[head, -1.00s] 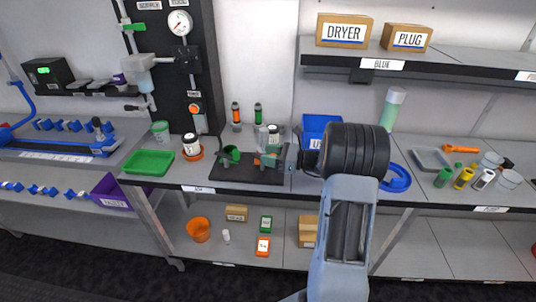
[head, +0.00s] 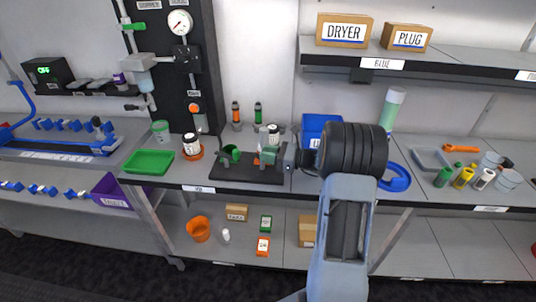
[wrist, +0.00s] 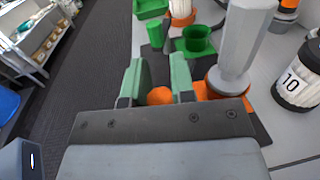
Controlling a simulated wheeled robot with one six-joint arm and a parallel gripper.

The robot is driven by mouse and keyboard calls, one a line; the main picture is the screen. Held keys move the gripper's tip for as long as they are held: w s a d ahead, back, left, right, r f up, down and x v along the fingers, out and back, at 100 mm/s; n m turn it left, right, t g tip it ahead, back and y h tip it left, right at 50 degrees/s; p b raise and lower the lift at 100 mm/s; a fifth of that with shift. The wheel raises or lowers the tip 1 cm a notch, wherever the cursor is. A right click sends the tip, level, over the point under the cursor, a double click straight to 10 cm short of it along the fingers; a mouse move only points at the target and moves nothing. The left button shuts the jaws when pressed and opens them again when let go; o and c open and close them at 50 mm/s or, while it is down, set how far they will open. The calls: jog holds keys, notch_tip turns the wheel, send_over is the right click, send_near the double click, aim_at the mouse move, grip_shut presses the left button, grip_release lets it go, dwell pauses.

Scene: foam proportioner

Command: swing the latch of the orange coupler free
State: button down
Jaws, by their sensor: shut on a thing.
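The orange coupler (wrist: 206,88) sits on a black base plate (head: 232,171) on the bench, with a grey cylinder (wrist: 240,42) standing upright in it. My gripper (wrist: 160,78) has two pale green fingers, shut on a rounded orange piece beside the coupler, which I take to be its latch (wrist: 160,96). The fingers and palm hide much of this piece. In the head view my gripper (head: 270,156) covers most of the orange coupler. The green coupler (head: 230,154) stands left of it on the same plate, and it also shows in the wrist view (wrist: 196,40).
A jar marked 10 (wrist: 298,82) stands close to the right of the coupler in the wrist view. A green tray (head: 149,162) and a white jar in an orange ring (head: 192,146) stand left of the plate. A blue bin (head: 319,126) is behind my wrist.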

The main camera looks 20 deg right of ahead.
jog(key=shift+w+d+r+n+g+y+p, duration=0.1)
jog(key=shift+d+n+g+y+p, duration=0.1)
jog(key=shift+n+g+y+p, duration=0.5)
jog(key=shift+d+n+g, duration=0.1)
jog(key=shift+n+g, duration=0.3)
jog(key=shift+g, duration=0.4)
jog(key=c, duration=1)
grip_release()
jog(key=shift+o, duration=0.2)
jog(key=b+v, duration=0.1)
jog(key=v, duration=1.2)
jog(key=shift+d+f, duration=0.3)
jog(key=shift+d, duration=0.05)
